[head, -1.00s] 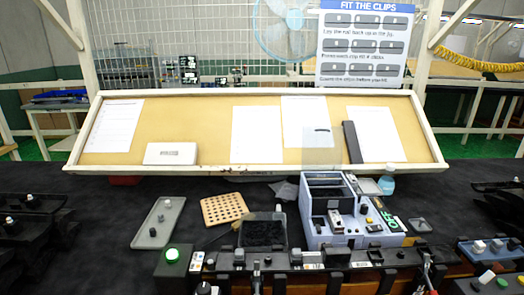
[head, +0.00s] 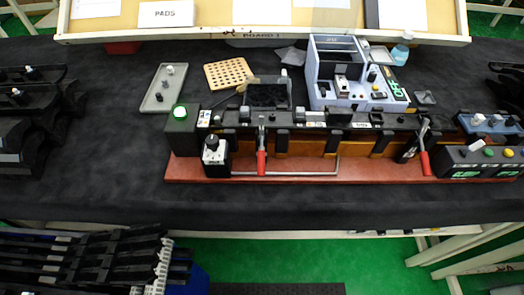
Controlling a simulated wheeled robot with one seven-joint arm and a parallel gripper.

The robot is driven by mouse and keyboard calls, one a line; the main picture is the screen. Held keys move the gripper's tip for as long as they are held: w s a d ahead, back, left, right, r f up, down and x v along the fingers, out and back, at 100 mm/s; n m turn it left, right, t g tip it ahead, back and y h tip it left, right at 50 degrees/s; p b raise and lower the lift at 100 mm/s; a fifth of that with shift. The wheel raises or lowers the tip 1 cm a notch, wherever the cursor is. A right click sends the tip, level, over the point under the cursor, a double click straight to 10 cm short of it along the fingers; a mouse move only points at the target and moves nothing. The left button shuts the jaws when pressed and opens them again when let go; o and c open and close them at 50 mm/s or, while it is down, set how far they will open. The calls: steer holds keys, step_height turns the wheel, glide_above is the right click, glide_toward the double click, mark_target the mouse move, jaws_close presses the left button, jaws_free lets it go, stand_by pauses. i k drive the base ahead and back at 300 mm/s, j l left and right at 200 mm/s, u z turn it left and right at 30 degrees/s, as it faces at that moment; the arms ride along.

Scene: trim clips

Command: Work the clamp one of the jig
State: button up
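The jig has a red-brown base (head: 300,176) and a long black rail along its top, on the dark bench. Two toggle clamps with red handles stand on its front. The left clamp (head: 261,160) has its handle pointing down, close to vertical. The right clamp (head: 425,162) has its handle pointing down and slightly tilted. I cannot read a number on either clamp. A grey metal bar (head: 300,173) runs low along the jig's front. My gripper is not in view.
A pale blue machine (head: 350,85) is behind. Black parts (head: 85,262) are racked at lower left.

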mark_target(261, 153)
steer(key=k+l+u, duration=0.1)
steer(key=u, duration=0.3)
steer(key=k+l+u, duration=0.1)
steer(key=u, duration=0.25)
steer(key=k+l+u, duration=0.1)
steer(key=u, duration=0.3)
